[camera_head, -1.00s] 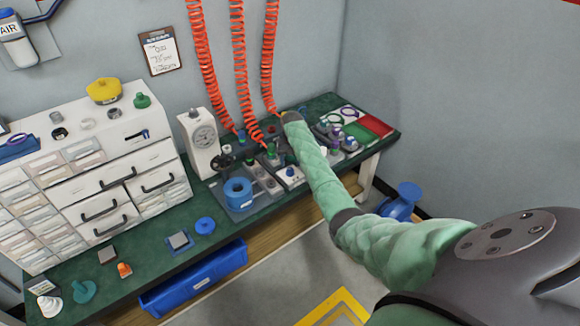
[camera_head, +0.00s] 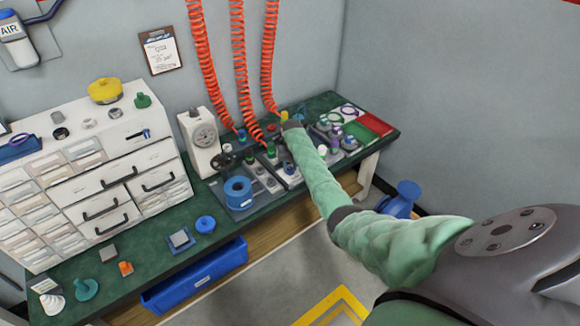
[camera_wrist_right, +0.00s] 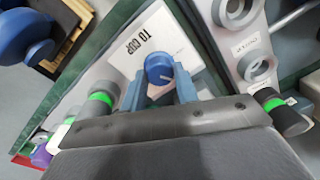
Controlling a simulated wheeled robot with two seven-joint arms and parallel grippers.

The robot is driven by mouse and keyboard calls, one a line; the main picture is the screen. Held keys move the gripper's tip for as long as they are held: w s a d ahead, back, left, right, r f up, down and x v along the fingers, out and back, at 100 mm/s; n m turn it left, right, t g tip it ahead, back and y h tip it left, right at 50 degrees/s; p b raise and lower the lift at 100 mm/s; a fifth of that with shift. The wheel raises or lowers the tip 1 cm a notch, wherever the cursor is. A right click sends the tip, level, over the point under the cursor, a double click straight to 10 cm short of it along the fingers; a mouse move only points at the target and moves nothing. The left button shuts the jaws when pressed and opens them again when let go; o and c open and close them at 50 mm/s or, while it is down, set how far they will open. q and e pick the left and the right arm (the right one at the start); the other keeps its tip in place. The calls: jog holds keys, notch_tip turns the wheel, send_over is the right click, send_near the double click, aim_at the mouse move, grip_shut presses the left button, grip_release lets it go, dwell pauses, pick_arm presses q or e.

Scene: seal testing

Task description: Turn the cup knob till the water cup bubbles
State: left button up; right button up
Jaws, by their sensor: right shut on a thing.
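The cup knob (camera_wrist_right: 160,67) is a small round blue knob with a white pointer line, on a white plate labelled "TO CUP" (camera_wrist_right: 148,40). My right gripper (camera_wrist_right: 160,85) is shut on the knob, one finger on each side of it, in the right wrist view. In the head view my right arm in its green sleeve reaches over the back of the bench and hides much of the gripper (camera_head: 288,152). A blue round cup-like vessel (camera_head: 238,190) stands on a grey tray left of the knob. I cannot tell whether it holds water or bubbles. My left gripper is out of view.
Fittings with green bands (camera_wrist_right: 100,105) sit close to the right gripper. A white gauge unit (camera_head: 200,140) stands to the left.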

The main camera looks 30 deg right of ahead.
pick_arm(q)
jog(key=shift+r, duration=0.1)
pick_arm(e)
jog(key=shift+p, duration=0.3)
jog(key=m+p, duration=0.4)
jog(key=m, duration=0.3)
jog(key=shift+r+m+p, duration=0.15)
jog(key=shift+m+p, duration=0.15)
jog(key=shift+p, duration=0.05)
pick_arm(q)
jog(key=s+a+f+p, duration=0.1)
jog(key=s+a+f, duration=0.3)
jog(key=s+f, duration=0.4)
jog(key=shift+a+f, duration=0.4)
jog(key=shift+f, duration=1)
pick_arm(e)
jog(key=shift+m, duration=2.1)
jog(key=o, duration=1)
